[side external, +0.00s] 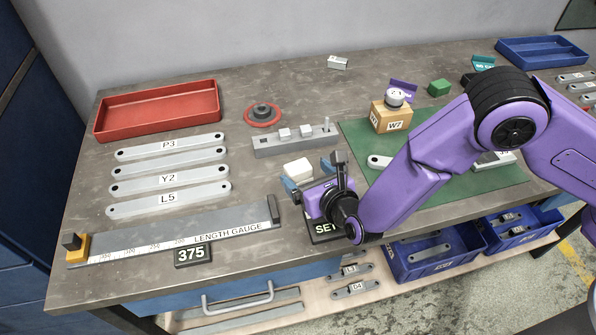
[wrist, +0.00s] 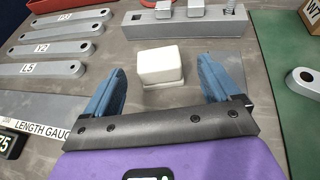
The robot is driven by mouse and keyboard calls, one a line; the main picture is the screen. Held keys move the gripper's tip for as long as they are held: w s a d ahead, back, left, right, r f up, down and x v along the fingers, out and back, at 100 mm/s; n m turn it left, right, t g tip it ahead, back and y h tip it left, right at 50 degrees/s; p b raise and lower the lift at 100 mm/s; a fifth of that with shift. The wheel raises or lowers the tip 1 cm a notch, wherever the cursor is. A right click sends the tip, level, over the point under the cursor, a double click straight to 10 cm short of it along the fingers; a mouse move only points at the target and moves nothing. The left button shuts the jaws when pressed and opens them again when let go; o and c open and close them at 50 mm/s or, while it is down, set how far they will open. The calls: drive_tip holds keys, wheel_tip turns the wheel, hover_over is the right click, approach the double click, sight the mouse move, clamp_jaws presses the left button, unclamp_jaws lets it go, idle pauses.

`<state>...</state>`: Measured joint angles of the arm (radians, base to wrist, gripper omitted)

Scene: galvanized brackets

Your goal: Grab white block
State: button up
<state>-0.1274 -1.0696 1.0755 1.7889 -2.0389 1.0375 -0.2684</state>
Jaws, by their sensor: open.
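The white block (side external: 298,169) stands on the grey bench near its middle, in front of a grey fixture bar. In the wrist view the white block (wrist: 160,67) sits between and a little beyond the two blue fingers. My gripper (side external: 308,180) is open, with its fingers spread on either side just short of the block. The wrist view shows the gap between the fingertips (wrist: 164,75) empty of any held thing. I cannot tell whether a fingertip touches the block.
The grey fixture bar (side external: 295,140) lies behind the block. Labelled grey brackets (side external: 168,172) and a length gauge (side external: 180,235) lie to the left. A red tray (side external: 157,112) is at back left. A green mat (side external: 440,190) with parts is to the right.

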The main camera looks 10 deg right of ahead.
sight(295, 166)
drive_tip(key=shift+f+x, duration=0.2)
drive_tip(key=shift+x, duration=3.3)
drive_tip(key=shift+s+a, duration=0.15)
drive_tip(key=shift+c, duration=0.3)
drive_tip(key=c, duration=1)
